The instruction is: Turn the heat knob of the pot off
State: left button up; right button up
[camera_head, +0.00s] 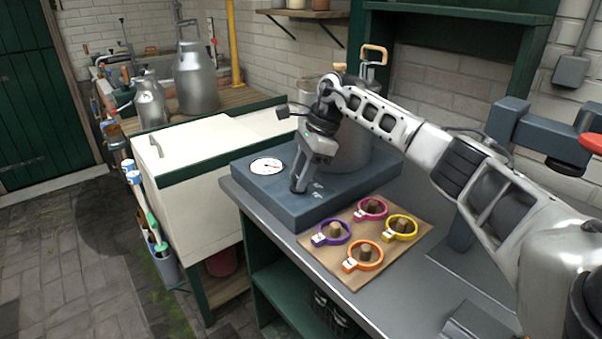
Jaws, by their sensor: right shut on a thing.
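The grey metal pot (352,150) stands on a blue-grey heater base (335,198) on the counter, partly hidden behind my right arm. A round white dial with a red needle (266,166) lies on the base's top, left of my gripper. My right gripper (299,188) points down at the front part of the base, between the dial and some small pale markings. It is shut on the heat knob, which its fingers hide, so the knob's setting cannot be read. My left gripper is out of view.
A wooden board (350,279) with several coloured rings on pegs lies in front of the base. A blue-grey clamp-like device (535,130) is at the right.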

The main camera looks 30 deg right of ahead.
jog(key=shift+r, duration=0.1)
jog(key=o, duration=1)
jog(key=shift+r, duration=0.5)
pick_arm(q)
jog(key=b, duration=0.1)
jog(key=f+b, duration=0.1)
jog(key=b, duration=0.1)
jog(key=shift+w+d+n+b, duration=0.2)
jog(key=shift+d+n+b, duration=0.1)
pick_arm(e)
jog(key=s+a+r, duration=0.2)
jog(key=s+r, duration=0.2)
jog(key=s+a+r, duration=0.3)
jog(key=s+r, duration=0.1)
jog(key=s+a+r, duration=0.2)
jog(key=s+r, duration=0.2)
jog(key=shift+a, duration=0.2)
jog(key=shift+w, duration=0.1)
